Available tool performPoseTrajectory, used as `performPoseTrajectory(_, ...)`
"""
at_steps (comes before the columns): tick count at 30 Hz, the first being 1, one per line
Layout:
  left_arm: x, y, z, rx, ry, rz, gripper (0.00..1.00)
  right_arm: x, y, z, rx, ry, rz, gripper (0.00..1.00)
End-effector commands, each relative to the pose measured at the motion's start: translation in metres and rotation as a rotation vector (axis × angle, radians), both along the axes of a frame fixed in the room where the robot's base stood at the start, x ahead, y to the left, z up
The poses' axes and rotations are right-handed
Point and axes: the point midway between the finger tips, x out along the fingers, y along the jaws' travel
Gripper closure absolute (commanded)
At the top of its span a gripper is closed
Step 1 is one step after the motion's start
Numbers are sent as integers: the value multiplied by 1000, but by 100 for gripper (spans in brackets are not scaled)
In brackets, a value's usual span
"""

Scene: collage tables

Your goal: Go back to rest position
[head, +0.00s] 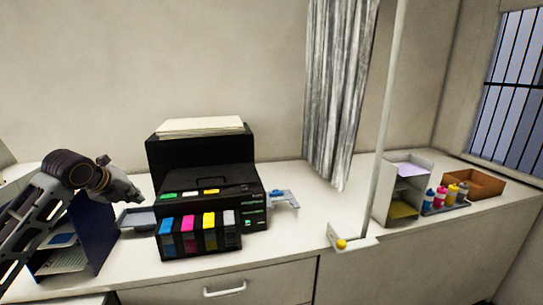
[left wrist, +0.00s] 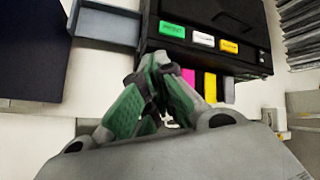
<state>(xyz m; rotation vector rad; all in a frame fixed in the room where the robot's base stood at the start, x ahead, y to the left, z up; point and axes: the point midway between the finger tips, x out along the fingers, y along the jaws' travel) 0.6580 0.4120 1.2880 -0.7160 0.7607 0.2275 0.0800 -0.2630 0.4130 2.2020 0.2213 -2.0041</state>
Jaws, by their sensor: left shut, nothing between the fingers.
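My left gripper (head: 135,197) comes in from the left in the head view, left of the black printer (head: 200,165) and above the counter. In the left wrist view the left gripper (left wrist: 160,118) shows its green-padded fingers close together, shut and empty. The printer's front, with coloured labels and ink tanks (left wrist: 205,80), lies beyond the fingers there. My right gripper is in neither view.
A dark blue paper holder (head: 95,235) stands under my left arm. A grey tray (head: 137,217) sticks out at the printer's left. A white pole (head: 385,120), a paper organizer (head: 405,185), ink bottles (head: 441,197) and a brown box (head: 475,183) are to the right. The counter right of the printer is mostly clear.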

Motion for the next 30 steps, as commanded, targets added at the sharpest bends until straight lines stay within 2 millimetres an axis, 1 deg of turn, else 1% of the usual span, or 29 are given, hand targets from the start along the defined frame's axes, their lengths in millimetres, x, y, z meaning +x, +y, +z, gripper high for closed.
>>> performPoseTrajectory(1,0,-3,-5,-7,6,4,100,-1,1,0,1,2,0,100)
performPoseTrajectory(7,-2,-9,-16,-29,19,23,100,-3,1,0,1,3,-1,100)
performPoseTrajectory(11,-4,-15,-27,-50,31,43,100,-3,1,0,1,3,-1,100)
performPoseTrajectory(17,-8,-27,-50,-93,58,85,100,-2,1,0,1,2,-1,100)
performPoseTrajectory(20,-12,-36,-65,-123,76,114,100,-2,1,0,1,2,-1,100)
performPoseTrajectory(23,-18,-47,-86,-164,100,154,100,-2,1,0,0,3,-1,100)
performPoseTrajectory(30,-41,-79,-144,-293,169,297,100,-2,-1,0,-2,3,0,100)
